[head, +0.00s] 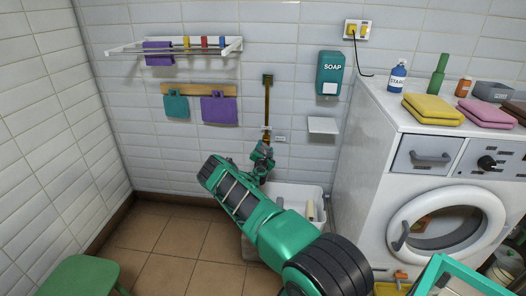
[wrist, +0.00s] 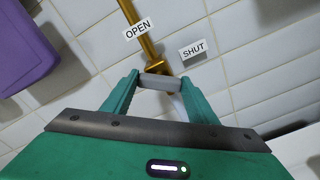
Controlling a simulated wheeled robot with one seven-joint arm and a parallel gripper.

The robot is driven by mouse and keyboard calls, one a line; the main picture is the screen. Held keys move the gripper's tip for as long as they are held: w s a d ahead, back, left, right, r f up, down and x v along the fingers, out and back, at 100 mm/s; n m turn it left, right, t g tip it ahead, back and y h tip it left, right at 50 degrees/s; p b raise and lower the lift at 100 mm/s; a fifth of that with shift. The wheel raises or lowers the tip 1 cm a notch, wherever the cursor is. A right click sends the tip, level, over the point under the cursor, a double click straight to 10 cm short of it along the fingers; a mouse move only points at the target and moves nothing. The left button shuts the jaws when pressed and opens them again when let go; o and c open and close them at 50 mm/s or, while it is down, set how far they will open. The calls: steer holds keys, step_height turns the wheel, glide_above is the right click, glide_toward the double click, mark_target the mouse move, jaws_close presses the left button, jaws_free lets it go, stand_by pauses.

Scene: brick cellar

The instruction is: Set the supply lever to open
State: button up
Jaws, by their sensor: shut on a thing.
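The supply lever's grey handle (wrist: 160,82) lies between my gripper's two green fingertips in the wrist view, just below a brass valve body (wrist: 156,66). My gripper (wrist: 160,84) is shut on this handle. A brass pipe (wrist: 148,48) runs up and left from the valve. I cannot tell clearly which label the lever points to. In the head view my gripper (head: 262,153) is at the pipe (head: 267,105) on the back wall and hides the lever.
A white basin (head: 296,197) is below my gripper. A soap dispenser (head: 330,73) and a small white shelf (head: 323,125) are on the wall to the right. A washing machine (head: 358,150) stands at right.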

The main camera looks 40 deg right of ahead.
steer(key=m, duration=0.5)
steer(key=shift+s+d+m, duration=0.1)
steer(key=shift+d+m, duration=0.05)
steer(key=shift+m, duration=0.15)
steer(key=m, duration=0.5)
steer(key=shift+s+f, duration=0.1)
steer(key=shift+f, duration=0.05)
steer(key=shift+d+f+m, duration=0.1)
steer(key=shift+m, duration=0.3)
steer(key=shift+s, duration=0.1)
steer(key=o, duration=1)
steer(key=shift+o, duration=0.2)
steer(key=shift+a, duration=0.2)
